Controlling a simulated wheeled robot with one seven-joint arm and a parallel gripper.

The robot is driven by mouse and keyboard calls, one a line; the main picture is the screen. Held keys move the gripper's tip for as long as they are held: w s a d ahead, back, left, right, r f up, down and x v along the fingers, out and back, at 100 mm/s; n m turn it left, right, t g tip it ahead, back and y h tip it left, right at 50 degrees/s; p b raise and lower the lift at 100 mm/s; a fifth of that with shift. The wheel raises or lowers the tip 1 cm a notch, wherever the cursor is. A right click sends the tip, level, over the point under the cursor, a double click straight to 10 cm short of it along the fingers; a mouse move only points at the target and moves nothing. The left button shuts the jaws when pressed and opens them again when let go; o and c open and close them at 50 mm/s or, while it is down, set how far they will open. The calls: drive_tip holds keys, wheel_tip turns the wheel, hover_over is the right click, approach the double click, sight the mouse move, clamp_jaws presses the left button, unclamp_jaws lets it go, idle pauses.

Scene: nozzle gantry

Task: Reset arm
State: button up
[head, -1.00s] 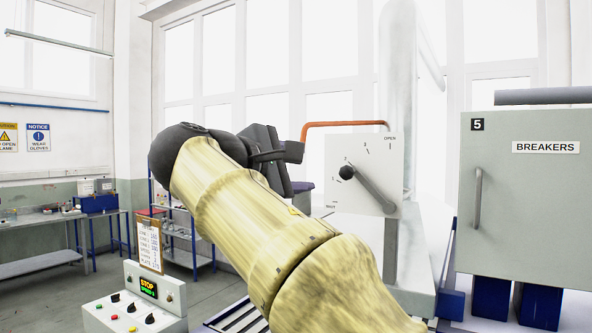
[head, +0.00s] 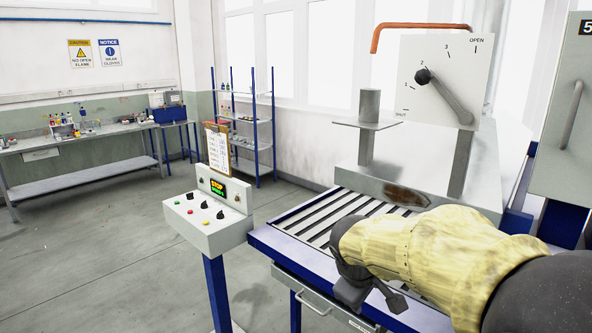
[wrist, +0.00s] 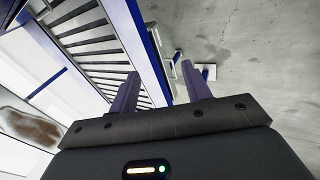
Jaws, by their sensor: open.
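My arm, in a pale yellow sleeve, reaches in from the lower right of the head view. My gripper (head: 372,292) hangs at its end, pointing down at the front edge of the blue slatted table (head: 262,238). In the wrist view my gripper (wrist: 160,88) shows two purple fingers standing apart with nothing between them. Beyond the fingers are the table's blue edge and grey floor. The lever (head: 445,93) on the white dial panel (head: 412,62) has its black knob near the mark 2, well away from my gripper.
A control box (head: 207,222) with buttons and a lit STOP display stands on a blue post left of the table. A grey breaker cabinet (head: 560,150) stands at the right. A drawer handle (head: 318,303) sticks out below the table. The floor (head: 100,270) at left is clear.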

drive_tip(key=s+d+f+m+g+y, duration=0.1)
drive_tip(key=s+f+m+g+y, duration=0.1)
drive_tip(key=s+f+m, duration=0.7)
drive_tip(key=s+f, duration=0.4)
drive_tip(key=shift+d+f+y, duration=0.2)
drive_tip(key=shift+d+y, duration=0.05)
drive_tip(key=shift+y, duration=0.15)
drive_tip(key=shift+s, duration=0.1)
drive_tip(key=shift+c, duration=1.3)
